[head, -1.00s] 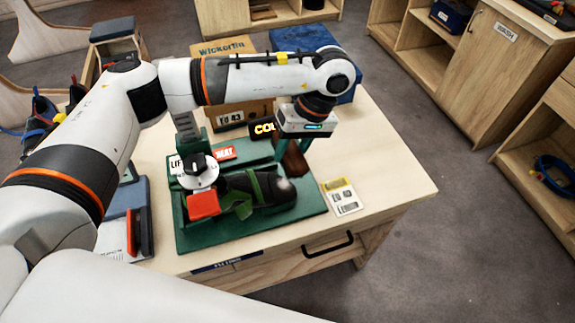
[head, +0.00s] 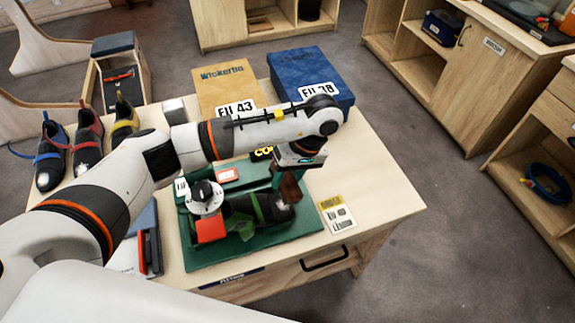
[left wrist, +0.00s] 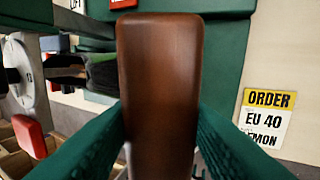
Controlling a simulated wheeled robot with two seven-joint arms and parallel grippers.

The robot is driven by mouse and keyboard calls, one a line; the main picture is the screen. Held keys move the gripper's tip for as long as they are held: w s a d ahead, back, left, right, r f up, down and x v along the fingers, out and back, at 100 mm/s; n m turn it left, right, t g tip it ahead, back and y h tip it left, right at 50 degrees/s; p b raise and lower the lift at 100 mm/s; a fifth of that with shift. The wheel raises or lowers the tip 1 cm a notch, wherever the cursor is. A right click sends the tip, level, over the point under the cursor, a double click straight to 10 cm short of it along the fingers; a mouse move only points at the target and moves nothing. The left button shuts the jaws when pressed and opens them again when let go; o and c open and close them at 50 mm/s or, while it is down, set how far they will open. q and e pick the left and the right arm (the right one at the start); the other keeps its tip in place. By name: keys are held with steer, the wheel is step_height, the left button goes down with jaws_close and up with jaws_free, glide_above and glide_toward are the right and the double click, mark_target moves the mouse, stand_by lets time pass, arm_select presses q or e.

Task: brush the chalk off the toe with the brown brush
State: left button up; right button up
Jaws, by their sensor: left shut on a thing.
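The brown brush (head: 291,187) is in my left gripper (head: 287,178). Its brown wooden back fills the middle of the left wrist view (left wrist: 160,85), between the two green fingers (left wrist: 160,140). A dark shoe with green straps (head: 250,213) lies on the green fixture (head: 305,226), its toe pointing right. A pale chalk patch (head: 280,203) shows on the toe. The brush is right at the toe in the head view, partly overlapping it; I cannot tell whether it touches. The bristles are hidden. My right gripper is not in view.
A red block (head: 211,229) and a white dial (head: 204,198) stand at the shoe's heel end. An order card (head: 337,214) lies right of the fixture. Shoe boxes (head: 310,70) stand behind. Several other shoes (head: 86,140) stand at the left.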

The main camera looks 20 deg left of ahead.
arm_select(q)
steer(key=b, duration=0.1)
glide_above(273, 206)
steer(key=d, duration=0.1)
steer(key=shift+w+d+f, duration=0.1)
steer(key=shift+w+f, duration=0.1)
steer(key=shift+f, duration=1.25)
steer(key=shift+w+d+f, duration=0.1)
steer(key=shift+w+f, duration=0.1)
steer(key=shift+f, duration=1.25)
steer(key=shift+b+x, duration=0.8)
steer(key=shift+x, duration=0.1)
